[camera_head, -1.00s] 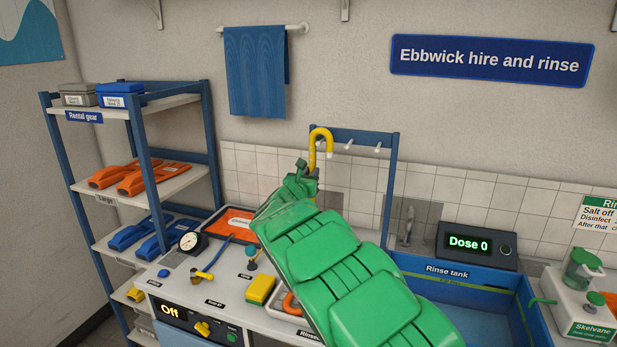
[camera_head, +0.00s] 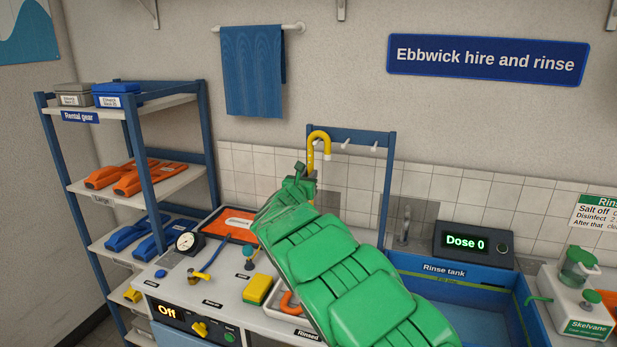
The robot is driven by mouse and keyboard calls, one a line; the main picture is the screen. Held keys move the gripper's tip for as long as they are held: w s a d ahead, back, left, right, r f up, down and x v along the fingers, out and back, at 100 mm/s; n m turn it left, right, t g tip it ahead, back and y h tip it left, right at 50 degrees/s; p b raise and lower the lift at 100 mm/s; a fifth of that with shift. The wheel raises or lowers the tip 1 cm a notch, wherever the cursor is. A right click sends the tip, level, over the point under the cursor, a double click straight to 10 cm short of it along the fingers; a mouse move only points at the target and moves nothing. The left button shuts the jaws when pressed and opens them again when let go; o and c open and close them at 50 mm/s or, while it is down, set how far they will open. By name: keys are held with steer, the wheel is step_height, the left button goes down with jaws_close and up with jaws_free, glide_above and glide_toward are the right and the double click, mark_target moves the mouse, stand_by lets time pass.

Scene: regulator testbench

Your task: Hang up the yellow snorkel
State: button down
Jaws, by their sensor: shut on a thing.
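The yellow snorkel (camera_head: 312,153) stands upright with its hooked end at the top, in front of the left part of a blue rack (camera_head: 389,172) with white pegs (camera_head: 345,144). My green gripper (camera_head: 300,184) is shut on the snorkel's lower part; my green arm hides what lies below. The hook overlaps the rack's top bar in the picture. I cannot tell whether it touches a peg.
A blue rinse tank (camera_head: 447,270) is at the right, with a dose display (camera_head: 474,243) behind it. A gauge (camera_head: 187,242), yellow sponge (camera_head: 257,289) and orange tray (camera_head: 229,224) are on the counter at the left. Blue shelves (camera_head: 135,170) stand further left.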

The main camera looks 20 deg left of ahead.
steer(key=c, duration=0.9)
jaws_free()
